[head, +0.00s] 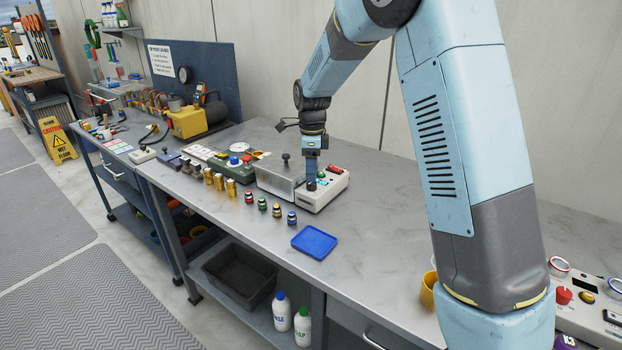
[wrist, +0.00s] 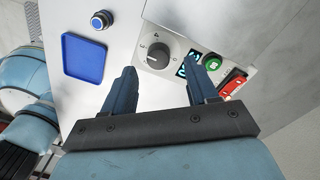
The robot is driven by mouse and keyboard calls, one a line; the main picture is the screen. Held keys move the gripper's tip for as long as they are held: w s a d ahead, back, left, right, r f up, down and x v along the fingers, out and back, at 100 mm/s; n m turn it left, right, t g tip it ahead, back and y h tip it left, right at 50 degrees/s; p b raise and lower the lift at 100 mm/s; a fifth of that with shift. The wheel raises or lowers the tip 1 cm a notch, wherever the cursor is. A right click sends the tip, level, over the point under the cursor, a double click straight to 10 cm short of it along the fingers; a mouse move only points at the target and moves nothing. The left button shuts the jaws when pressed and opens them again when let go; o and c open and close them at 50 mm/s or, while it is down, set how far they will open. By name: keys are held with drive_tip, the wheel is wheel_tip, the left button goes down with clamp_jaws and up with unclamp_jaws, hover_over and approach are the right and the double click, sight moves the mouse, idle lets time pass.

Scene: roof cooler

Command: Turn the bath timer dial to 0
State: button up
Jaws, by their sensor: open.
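The bath timer dial (wrist: 154,53) is a dark round knob with a pale pointer mark, set on the light panel of a bath unit (head: 322,192). In the wrist view it lies just beyond and between my fingertips, nearer the left one. A small lit display (wrist: 188,66) is partly hidden by the right finger. In the head view my gripper (head: 311,184) is over the unit and hides the dial.
A green button (wrist: 212,62) and a red switch (wrist: 232,84) sit right of the display. A metal box (head: 281,178) stands against the unit's left side. A blue tray (head: 314,242) and several small capped pieces (head: 277,210) lie in front.

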sight(312, 185)
drive_tip(key=shift+f, duration=1.8)
